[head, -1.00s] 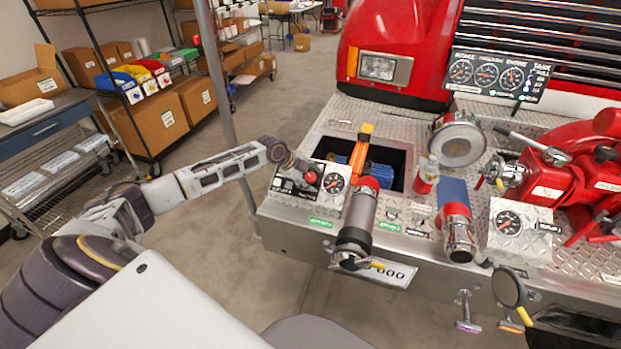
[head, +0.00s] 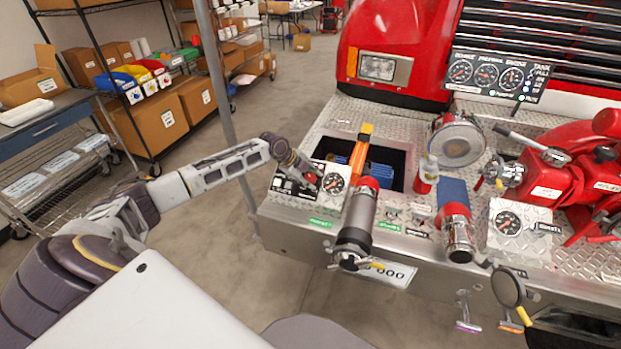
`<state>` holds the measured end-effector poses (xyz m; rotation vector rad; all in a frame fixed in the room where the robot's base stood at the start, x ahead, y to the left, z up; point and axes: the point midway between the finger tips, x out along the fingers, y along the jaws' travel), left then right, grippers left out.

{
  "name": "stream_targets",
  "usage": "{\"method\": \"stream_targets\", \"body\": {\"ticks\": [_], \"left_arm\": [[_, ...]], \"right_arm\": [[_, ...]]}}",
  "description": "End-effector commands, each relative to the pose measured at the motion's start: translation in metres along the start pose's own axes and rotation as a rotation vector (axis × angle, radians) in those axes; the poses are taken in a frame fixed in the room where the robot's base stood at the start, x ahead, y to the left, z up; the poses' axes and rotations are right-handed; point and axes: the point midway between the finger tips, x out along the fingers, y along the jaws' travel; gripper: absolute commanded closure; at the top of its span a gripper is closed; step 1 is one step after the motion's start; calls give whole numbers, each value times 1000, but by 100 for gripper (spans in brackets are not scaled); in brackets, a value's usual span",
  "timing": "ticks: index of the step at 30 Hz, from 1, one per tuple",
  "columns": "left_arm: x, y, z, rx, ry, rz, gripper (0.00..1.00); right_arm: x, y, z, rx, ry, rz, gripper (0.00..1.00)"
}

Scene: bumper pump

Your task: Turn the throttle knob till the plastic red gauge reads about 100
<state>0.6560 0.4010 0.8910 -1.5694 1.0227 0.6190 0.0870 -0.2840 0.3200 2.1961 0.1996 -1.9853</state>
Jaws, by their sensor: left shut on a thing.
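My left gripper (head: 301,172) comes in from the left and is shut on the red throttle knob (head: 311,181), which it partly hides. The knob sits on a small sloped control box (head: 286,186) at the left end of the bumper. A round dark-faced gauge (head: 335,182) is on the same box, just right of the knob. Its needle looks red, but its reading is too small to make out. Another round dark gauge with a red needle (head: 508,222) is on a metal box at the right. My right gripper is not in view.
A panel of several gauges (head: 497,75) stands farther back. A thin pole (head: 219,90) rises left of the bumper.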

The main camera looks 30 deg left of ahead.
Motion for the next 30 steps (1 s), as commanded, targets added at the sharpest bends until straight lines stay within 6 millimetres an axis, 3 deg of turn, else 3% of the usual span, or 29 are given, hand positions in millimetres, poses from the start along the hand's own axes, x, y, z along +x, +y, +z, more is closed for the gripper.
{"method": "stream_targets", "body": {"ticks": [15,27,28,30], "left_arm": [[0,0,0,221,1,98,87],[0,0,0,241,1,105,87],[0,0,0,241,1,105,59],[0,0,0,241,1,105,50]], "right_arm": [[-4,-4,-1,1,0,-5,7],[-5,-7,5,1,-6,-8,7],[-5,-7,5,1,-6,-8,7],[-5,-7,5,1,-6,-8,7]]}}
